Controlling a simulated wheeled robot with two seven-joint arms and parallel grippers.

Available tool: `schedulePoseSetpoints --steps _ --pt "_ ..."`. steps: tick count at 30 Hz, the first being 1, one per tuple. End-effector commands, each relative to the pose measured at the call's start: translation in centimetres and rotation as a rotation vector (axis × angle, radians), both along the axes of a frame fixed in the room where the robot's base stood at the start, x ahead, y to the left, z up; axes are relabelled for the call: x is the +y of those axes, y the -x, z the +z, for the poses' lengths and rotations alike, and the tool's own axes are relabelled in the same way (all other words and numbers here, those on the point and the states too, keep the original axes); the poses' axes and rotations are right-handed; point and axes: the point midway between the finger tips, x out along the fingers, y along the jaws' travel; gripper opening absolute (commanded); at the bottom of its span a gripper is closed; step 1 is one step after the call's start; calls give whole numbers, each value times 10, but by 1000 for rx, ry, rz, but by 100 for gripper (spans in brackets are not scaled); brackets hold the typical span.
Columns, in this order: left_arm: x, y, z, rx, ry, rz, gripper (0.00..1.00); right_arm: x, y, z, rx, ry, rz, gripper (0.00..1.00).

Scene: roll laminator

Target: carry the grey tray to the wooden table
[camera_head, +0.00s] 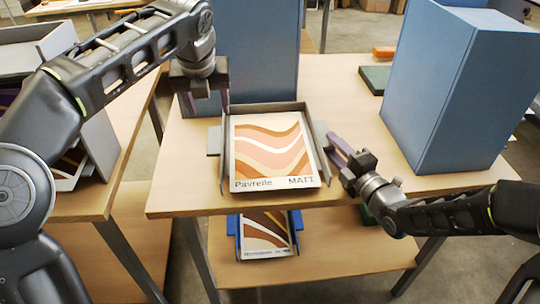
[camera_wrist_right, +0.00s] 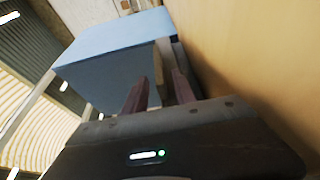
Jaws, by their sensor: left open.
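The grey tray (camera_head: 224,165) sits on a wooden-topped table (camera_head: 190,192) in the middle of the head view. It holds a wavy orange-and-cream pack (camera_head: 271,150) marked "Pavrelle MATT". A grey tab sticks out of its left side. My left gripper (camera_head: 207,106) is open and empty, above and behind the tray's back left corner. My right gripper (camera_head: 334,146) is beside the tray's right wall, low over the table.
A tall blue box (camera_head: 455,85) stands right of the tray, and another blue box (camera_head: 262,50) stands behind it. A blue tray (camera_head: 291,220) with a similar pack lies on the lower shelf. Another wooden table (camera_head: 92,205) at left carries grey trays (camera_head: 100,140).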

Motion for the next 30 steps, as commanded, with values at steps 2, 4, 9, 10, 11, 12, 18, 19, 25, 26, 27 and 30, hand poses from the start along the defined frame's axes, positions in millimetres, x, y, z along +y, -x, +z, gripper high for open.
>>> schedulePoseSetpoints --steps 2,4,9,10,11,12,18,19,25,26,27,30 --pt "0 0 0 0 0 0 58 -8 12 0 0 1 -3 33" --pt "0 0 0 0 0 0 58 -16 24 0 -1 3 -3 33" --pt "0 0 0 0 0 0 58 -34 55 0 0 1 -3 33" --pt "0 0 0 0 0 0 58 -37 60 0 -1 1 -4 33" --pt "0 0 0 0 0 0 58 -40 64 0 0 1 -3 33" --pt "0 0 0 0 0 0 58 -43 70 0 0 2 -3 33" --pt "0 0 0 0 0 0 58 -51 85 0 0 0 -1 33" --pt "0 0 0 0 0 0 58 -51 85 0 0 0 0 33" --pt "0 0 0 0 0 0 58 -52 86 0 0 0 0 33" --pt "0 0 0 0 0 0 58 -51 86 0 0 0 0 33" --pt "0 0 0 0 0 0 58 -51 86 0 0 0 0 33" --pt "0 0 0 0 0 0 58 -51 85 0 0 0 0 33"
